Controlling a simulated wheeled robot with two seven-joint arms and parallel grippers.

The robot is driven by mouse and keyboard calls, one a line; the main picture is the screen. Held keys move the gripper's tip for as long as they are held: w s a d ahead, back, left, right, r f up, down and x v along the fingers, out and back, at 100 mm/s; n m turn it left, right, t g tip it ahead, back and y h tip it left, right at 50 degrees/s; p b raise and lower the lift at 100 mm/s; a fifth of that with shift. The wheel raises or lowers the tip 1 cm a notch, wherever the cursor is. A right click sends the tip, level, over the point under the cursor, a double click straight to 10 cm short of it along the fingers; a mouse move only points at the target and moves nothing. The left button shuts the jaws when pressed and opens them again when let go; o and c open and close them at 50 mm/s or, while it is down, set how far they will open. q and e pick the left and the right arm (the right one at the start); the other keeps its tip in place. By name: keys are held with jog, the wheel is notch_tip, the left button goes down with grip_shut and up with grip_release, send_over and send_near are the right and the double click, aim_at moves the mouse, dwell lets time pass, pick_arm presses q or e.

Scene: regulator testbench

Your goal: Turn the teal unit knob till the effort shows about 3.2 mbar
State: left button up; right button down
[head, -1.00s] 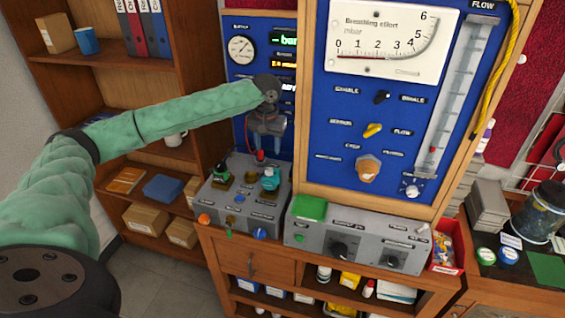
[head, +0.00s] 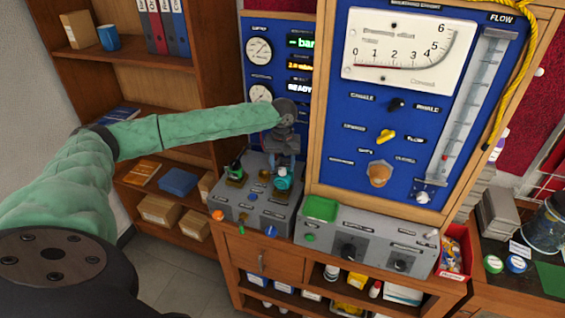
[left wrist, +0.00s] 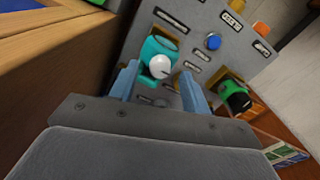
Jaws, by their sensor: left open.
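The teal unit (head: 283,182) stands at the right of the grey sloped box on the cabinet. In the left wrist view the teal unit (left wrist: 158,52) has a pale round knob (left wrist: 160,67) facing the camera. My left gripper (head: 284,160) is just above the teal unit, pointing down. In the left wrist view its two blue fingers (left wrist: 158,84) are apart, with the knob in line with the gap; whether they touch it cannot be told. The breathing effort gauge (head: 398,48) has its thin red needle lying low, near 0. My right gripper is not in view.
A green-topped unit (head: 234,172) stands left of the teal one; it also shows in the left wrist view (left wrist: 235,97). The tall blue panel (head: 350,150) rises close to the right of my gripper. A second grey box (head: 368,245) adjoins the sloped box.

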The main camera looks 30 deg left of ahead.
pick_arm(q)
jog(key=shift+f, duration=0.75)
jog(key=c, duration=1)
